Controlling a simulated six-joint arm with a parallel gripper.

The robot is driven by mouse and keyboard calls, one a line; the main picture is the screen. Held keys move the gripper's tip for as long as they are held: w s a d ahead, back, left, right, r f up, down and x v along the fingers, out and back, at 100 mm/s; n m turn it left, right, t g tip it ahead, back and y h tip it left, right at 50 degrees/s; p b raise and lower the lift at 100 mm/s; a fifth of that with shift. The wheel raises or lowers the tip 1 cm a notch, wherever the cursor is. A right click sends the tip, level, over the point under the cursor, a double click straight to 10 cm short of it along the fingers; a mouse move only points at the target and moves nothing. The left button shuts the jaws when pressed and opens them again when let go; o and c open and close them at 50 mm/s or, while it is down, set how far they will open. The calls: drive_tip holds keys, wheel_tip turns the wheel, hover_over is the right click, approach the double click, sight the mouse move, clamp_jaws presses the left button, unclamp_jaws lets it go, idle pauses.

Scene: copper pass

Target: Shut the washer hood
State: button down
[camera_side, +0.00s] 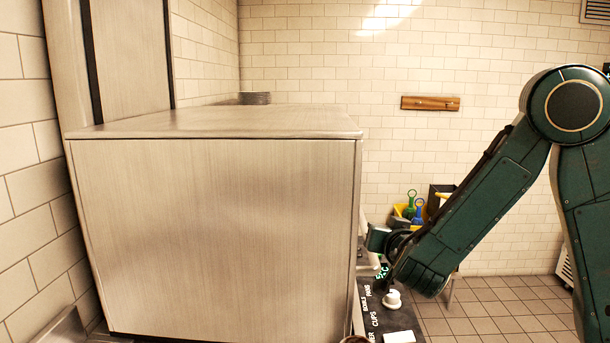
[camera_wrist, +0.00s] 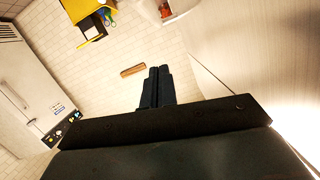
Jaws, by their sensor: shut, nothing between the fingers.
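The washer hood (camera_side: 210,240) is a big brushed-steel box with a flat top, filling the left and middle of the side view. Its lower edge is near the bottom of the frame, and I cannot tell how far it stands from its base. My gripper (camera_wrist: 156,72) is shut and empty in the wrist view, its two dark fingers side by side.
A yellow caddy (camera_side: 402,212) with green and blue tools is behind my arm. A wooden rail (camera_side: 430,103) is on the tiled wall. Open tiled floor (camera_side: 500,310) lies to the right.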

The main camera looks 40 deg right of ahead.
drive_tip(key=shift+v, duration=2.3)
drive_tip(key=s+d+f+n+g+y, duration=0.1)
drive_tip(key=s+d+f+g+y, duration=0.1)
drive_tip(key=s+g+y, duration=0.45)
drive_tip(key=s+a+r+n+y, duration=0.2)
drive_tip(key=s+a+n, duration=0.2)
drive_tip(key=s, duration=0.3)
drive_tip(key=s+a+r+n+y, duration=0.2)
drive_tip(key=s+a+n, duration=0.2)
drive_tip(key=s, duration=0.3)
drive_tip(key=shift+a+r+n+t, duration=0.25)
drive_tip(key=shift+n+t, duration=0.1)
drive_tip(key=shift+n, duration=0.55)
